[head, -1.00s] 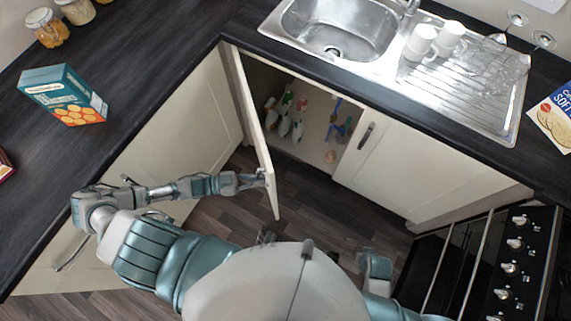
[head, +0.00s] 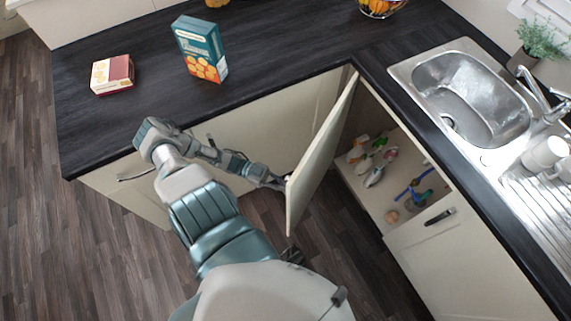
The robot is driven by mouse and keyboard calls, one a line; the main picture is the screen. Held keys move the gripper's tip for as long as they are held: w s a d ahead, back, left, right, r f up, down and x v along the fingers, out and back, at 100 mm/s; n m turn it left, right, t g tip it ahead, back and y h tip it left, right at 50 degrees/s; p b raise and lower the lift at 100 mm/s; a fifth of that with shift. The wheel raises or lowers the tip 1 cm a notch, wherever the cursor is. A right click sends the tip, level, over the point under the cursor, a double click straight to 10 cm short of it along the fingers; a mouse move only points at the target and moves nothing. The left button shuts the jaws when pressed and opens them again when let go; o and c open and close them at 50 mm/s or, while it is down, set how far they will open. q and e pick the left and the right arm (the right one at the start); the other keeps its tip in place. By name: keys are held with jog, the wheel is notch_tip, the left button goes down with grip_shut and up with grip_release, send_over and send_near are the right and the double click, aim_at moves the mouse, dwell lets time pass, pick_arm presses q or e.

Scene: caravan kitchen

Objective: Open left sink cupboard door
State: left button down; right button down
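The left sink cupboard door (head: 318,160) is cream and stands swung well out from its cabinet, hinged at the corner side. The cupboard interior (head: 365,205) is exposed, with several bottles (head: 375,172) and a blue item (head: 414,184) inside. My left gripper (head: 284,184) is at the door's outer face near its free edge, by the handle. The fingers are small and partly hidden by the door edge, so I cannot tell whether they are closed on the handle. My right gripper is out of view.
The right sink cupboard door (head: 470,245) is shut, with a dark handle (head: 440,216). The sink (head: 470,100) is above. A blue box (head: 200,50) and a small red-and-cream box (head: 112,74) stand on the dark worktop (head: 285,50). Open floor (head: 70,250) lies to the left.

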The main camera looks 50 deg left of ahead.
pick_arm(q)
jog(key=c, duration=1.3)
grip_release()
jog(key=shift+a, duration=0.25)
notch_tip(320, 180, up, 10)
jog(key=a, duration=0.1)
jog(key=shift+f, duration=0.2)
